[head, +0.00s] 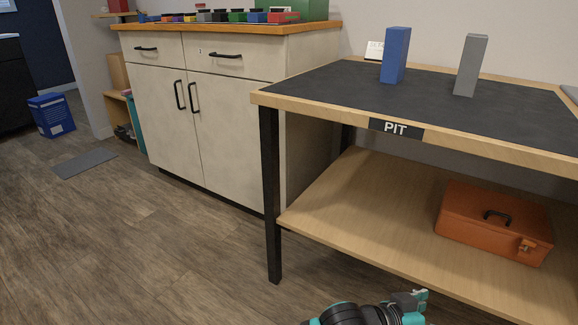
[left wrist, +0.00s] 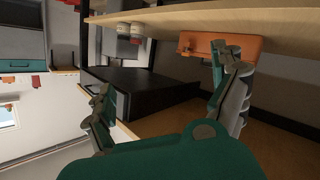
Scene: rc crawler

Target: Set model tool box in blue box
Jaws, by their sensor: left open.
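An orange tool box (head: 490,222) with a black handle and a front latch rests on the lower wooden shelf (head: 350,200) of the bench marked PIT. A blue box (head: 51,115) stands on the floor at the far left in the head view. My left gripper (head: 418,303) shows partly at the bottom edge, in front of and below the shelf. In the left wrist view my left gripper (left wrist: 160,80) has its fingers spread with nothing held between them. The orange tool box (left wrist: 195,43) shows there beyond one finger, partly hidden by it. My right gripper is not in view.
The bench top (head: 340,85) holds an upright blue block (head: 395,55) and a grey block (head: 470,65). A bench leg (head: 270,195) stands left of the shelf. A cabinet (head: 215,120) stands behind, with several small coloured items on top. The wooden floor at left is mostly clear.

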